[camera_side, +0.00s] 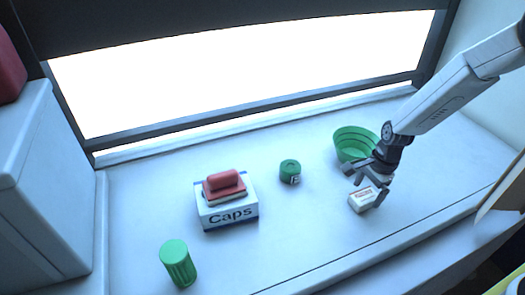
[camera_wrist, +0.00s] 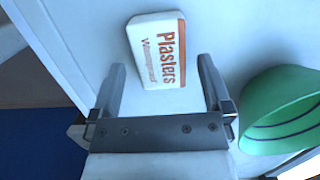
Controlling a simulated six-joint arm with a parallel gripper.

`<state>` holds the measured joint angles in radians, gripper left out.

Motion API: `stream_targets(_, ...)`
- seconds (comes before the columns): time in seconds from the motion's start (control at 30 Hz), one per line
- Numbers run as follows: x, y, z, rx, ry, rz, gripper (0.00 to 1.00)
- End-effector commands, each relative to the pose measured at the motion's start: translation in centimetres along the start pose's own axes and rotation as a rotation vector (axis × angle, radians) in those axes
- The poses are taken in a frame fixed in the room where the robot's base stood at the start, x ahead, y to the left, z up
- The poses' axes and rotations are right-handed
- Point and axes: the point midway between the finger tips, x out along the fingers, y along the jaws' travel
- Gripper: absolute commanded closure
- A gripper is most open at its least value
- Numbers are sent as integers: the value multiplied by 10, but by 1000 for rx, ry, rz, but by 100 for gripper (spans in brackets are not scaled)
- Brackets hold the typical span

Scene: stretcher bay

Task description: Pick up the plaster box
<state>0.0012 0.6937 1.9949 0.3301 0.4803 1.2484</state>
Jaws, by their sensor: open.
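The plaster box (camera_side: 362,200) is a small white box lying on the pale worktop, towards the right in the side view. In the wrist view the plaster box (camera_wrist: 158,50) shows orange "Plasters" lettering on its upper face. My gripper (camera_side: 369,188) is above and close to the box, pointing down. In the wrist view my gripper (camera_wrist: 160,80) has its two fingers well apart, with the box beyond and between the line of the fingertips. The gripper is open and holds nothing. Whether a finger touches the box I cannot tell.
A green bowl (camera_side: 352,143) stands close behind my gripper; it also shows in the wrist view (camera_wrist: 285,105). A green roll (camera_side: 290,169), a "Caps" box (camera_side: 228,212) with a red-handled item (camera_side: 224,185) on top, and a green ribbed cylinder (camera_side: 178,264) stand to the left. The front middle is clear.

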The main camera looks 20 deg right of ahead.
Motion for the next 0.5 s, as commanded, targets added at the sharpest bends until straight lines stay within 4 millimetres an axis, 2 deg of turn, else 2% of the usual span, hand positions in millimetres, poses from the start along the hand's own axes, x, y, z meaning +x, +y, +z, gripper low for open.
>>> stream_targets(0.23, 22, 0, 0, -1, 1, -2, 0)
stream_targets(0.5, 26, -1, 0, -1, 1, -4, 0)
